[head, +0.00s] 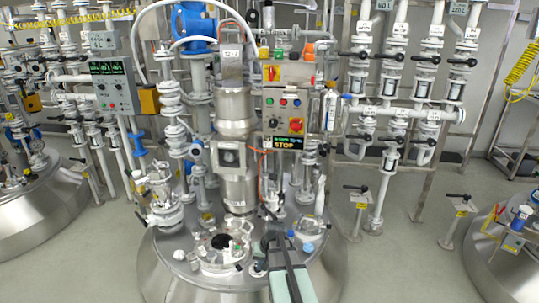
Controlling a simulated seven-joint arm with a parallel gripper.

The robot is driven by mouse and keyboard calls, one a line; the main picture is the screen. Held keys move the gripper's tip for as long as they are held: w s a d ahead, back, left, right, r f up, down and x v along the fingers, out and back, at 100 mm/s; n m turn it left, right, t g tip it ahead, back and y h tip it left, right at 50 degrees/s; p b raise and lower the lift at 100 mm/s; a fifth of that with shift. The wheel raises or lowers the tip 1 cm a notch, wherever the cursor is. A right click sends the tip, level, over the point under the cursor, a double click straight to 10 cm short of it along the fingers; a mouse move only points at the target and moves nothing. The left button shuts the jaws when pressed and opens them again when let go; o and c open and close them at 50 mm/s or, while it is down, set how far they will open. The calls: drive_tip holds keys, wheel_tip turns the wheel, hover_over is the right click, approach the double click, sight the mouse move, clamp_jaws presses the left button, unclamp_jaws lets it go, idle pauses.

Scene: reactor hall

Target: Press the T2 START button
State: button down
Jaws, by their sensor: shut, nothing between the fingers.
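A grey control panel (272,114) stands on the frame right of the middle reactor's steel column. A dark display (284,142) below shows "STOP" in yellow. A label on the column seems to begin with "T2". My gripper (272,238) is shut and empty, low over the reactor lid, well below the panel and apart from it. Its fingertips are small and hard to make out.
The reactor lid (190,268) carries several ports and fittings close to my gripper. An orange cable hangs left of the panel. A second panel (115,86) is at the left. Pipes with black-handled valves (392,56) fill the right.

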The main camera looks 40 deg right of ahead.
sight(270, 102)
drive_tip(key=w+d+r+m+t, duration=0.1)
drive_tip(key=w+d+r+t, duration=0.5)
drive_tip(key=r, duration=1)
drive_tip(key=w+d+r+m+t+h, duration=0.1)
drive_tip(key=w+d+r+t, duration=0.5)
drive_tip(key=r, duration=1.1)
drive_tip(key=w+d+r+m+t+h, duration=0.1)
drive_tip(key=w+d+r+m+t, duration=0.2)
drive_tip(key=w+r, duration=0.9)
drive_tip(key=shift+d+r+t, duration=1.6)
drive_tip(key=shift+d+r, duration=0.55)
drive_tip(key=shift+r, duration=0.25)
drive_tip(key=shift+w, duration=0.1)
drive_tip(key=shift+w+d, duration=3.05)
drive_tip(key=shift+d, duration=0.05)
drive_tip(key=shift+w+d, duration=0.15)
drive_tip(key=shift+w+d, duration=0.15)
